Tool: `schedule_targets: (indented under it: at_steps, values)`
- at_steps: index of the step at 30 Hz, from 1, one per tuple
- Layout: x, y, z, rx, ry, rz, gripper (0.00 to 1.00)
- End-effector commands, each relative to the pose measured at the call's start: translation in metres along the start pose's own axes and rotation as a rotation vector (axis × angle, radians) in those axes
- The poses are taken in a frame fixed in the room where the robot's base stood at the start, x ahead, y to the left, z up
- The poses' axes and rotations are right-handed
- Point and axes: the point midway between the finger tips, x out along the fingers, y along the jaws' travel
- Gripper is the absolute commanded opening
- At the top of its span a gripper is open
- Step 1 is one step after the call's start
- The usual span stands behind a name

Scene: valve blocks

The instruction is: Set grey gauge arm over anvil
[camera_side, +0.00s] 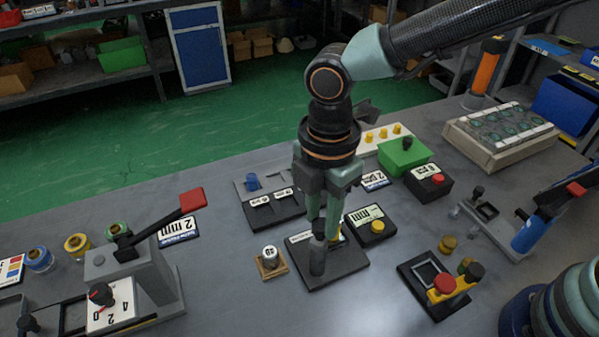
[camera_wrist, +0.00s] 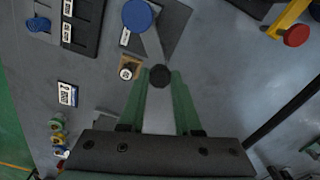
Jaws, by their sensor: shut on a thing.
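My gripper (camera_side: 322,228) points down over a dark base plate (camera_side: 346,268) near the middle of the bench. Its two pale green fingers are shut on a dark round-ended knob (camera_wrist: 160,76), which shows between the fingertips in the wrist view. I take this knob to be part of the grey gauge arm. A grey upright cylinder (camera_side: 318,256) stands on the plate just below the fingers. The anvil is not clear to me, and the fingers hide part of the fixture.
A small wooden block with a labelled silver cylinder (camera_side: 270,260) stands left of the plate. A black block with a yellow button (camera_side: 373,225) is close behind right. A lever press (camera_side: 135,275) with a red handle stands left. A yellow-armed fixture (camera_side: 440,290) stands right.

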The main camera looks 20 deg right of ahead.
Motion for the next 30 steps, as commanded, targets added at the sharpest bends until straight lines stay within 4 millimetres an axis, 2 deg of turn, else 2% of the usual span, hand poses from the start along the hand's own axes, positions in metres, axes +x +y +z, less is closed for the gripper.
schedule_targets:
  at_steps: [12,13,15,25,30]
  values:
    - [-0.002,0.001,-0.001,-0.014,0.002,0.004,0.00]
    - [-0.002,0.001,-0.001,-0.014,0.002,0.004,0.40]
    - [-0.001,0.001,-0.001,-0.013,0.002,0.003,0.62]
    - [-0.002,0.000,-0.001,-0.011,0.001,0.002,0.62]
    - [-0.018,0.001,-0.001,-0.010,0.002,0.004,0.62]
